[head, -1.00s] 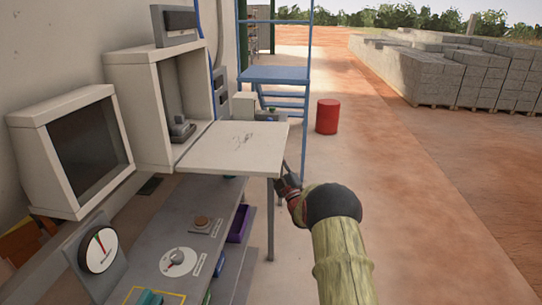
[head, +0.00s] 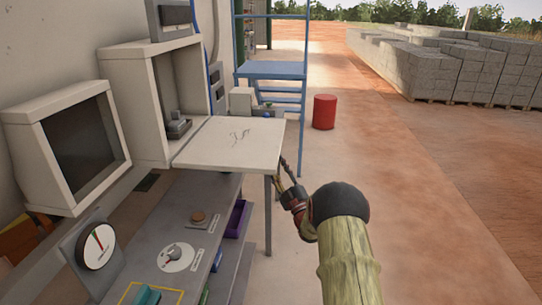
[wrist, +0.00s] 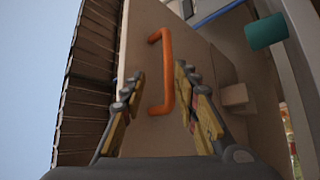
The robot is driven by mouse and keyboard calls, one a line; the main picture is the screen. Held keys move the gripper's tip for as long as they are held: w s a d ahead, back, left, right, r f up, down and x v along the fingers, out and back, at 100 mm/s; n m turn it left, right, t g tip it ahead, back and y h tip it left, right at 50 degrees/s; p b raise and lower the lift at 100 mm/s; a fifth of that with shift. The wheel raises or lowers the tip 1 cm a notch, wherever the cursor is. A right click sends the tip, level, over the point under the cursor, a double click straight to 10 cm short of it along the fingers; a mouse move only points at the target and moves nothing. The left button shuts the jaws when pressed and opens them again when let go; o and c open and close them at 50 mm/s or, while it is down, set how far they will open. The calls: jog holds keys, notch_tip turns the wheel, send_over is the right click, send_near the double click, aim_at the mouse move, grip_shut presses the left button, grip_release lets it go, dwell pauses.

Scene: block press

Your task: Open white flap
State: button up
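The white flap (head: 225,150) stands out level from the open white cabinet (head: 130,75) in the head view, like a shelf. In the wrist view, its outer face (wrist: 200,60) appears as a brownish panel in shade with an orange handle (wrist: 166,70). My gripper (head: 281,165) is just below and beside the flap's right edge in the head view. In the wrist view my gripper (wrist: 158,90) is open, with its fingers apart on either side of the lower part of the handle. I cannot tell whether either finger touches it.
A white-framed dark screen (head: 85,145) is at left. A grey bench (head: 200,250) with a dial gauge (head: 97,247) and a knob (head: 174,252) lies below the flap. A blue stand (head: 275,72) and red drum (head: 324,112) are behind.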

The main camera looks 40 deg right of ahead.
jog(key=shift+v, duration=2.25)
jog(key=d+f+m+g+h, duration=0.1)
jog(key=d+f+m+g, duration=0.2)
jog(key=f, duration=0.5)
jog(key=d+f+m+g+h, duration=0.1)
jog(key=d+f+m+g, duration=0.15)
jog(key=f+g, duration=0.45)
jog(key=s+a+f+m+g+y, duration=0.1)
jog(key=s+a+f+m+g, duration=0.4)
jog(key=s, duration=0.3)
jog(key=s+a+r+m+g+y+p, duration=0.1)
jog(key=s+a+r+g+p, duration=0.1)
jog(key=s+a+r, duration=0.7)
jog(key=s+a+r+g+y+p, duration=0.15)
jog(key=s+a+r, duration=0.35)
jog(key=a, duration=0.6)
jog(key=s+a+r+m+g+y+p, duration=0.1)
jog(key=s+a+r+g+y, duration=0.15)
jog(key=s+a+r, duration=0.55)
jog(key=s+a+r+n+t+p, duration=0.2)
jog(key=s+a+r+n+t, duration=0.1)
jog(key=a+r, duration=0.5)
jog(key=s+a, duration=0.1)
jog(key=a, duration=0.2)
jog(key=shift+r+p, duration=0.3)
jog(key=shift+r, duration=0.1)
